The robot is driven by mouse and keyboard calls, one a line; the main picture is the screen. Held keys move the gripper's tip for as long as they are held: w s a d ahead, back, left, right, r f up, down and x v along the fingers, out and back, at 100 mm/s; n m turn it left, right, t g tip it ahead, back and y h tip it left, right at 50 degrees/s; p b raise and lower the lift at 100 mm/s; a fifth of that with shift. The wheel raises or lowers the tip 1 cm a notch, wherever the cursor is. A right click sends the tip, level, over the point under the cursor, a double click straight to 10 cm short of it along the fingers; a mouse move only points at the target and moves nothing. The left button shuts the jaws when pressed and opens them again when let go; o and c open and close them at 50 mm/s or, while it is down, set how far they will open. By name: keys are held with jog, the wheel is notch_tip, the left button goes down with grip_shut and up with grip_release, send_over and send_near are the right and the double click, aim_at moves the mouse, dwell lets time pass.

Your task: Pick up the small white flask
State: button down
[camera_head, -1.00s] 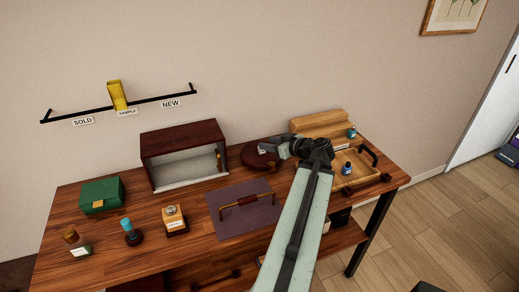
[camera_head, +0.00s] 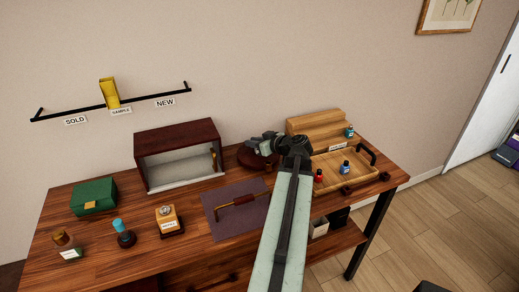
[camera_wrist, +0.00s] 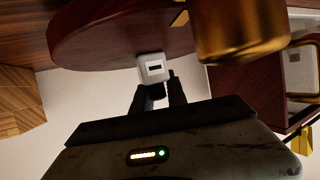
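The small white flask (camera_wrist: 152,68), with a dark label, stands at the edge of the round dark red-brown disc (camera_wrist: 90,30) in the wrist view, which looks upside down. My gripper (camera_wrist: 160,97) reaches toward it with two dark fingers apart, one on each side of the flask's dark top. A small gap shows beside the right finger; firm contact is not visible. In the head view my gripper (camera_head: 256,143) is over the round disc (camera_head: 248,160), and I cannot make out the flask there.
A blurred brass cylinder (camera_wrist: 240,28) is close to my gripper. The dark red open-fronted cabinet (camera_head: 178,133) is left of the disc. A wooden stepped stand (camera_head: 312,124) and tray (camera_head: 366,180) with small bottles are right. A purple mat (camera_head: 222,223) with a handle lies in front.

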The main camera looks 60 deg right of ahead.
dwell(0.5)
notch_tip(320, 180, up, 4)
jog(key=p, duration=0.4)
jog(key=shift+f, duration=0.1)
jog(key=s+d+r+p, duration=0.1)
jog(key=s+d, duration=0.8)
jog(key=s, duration=0.3)
jog(key=shift+s+d, duration=0.4)
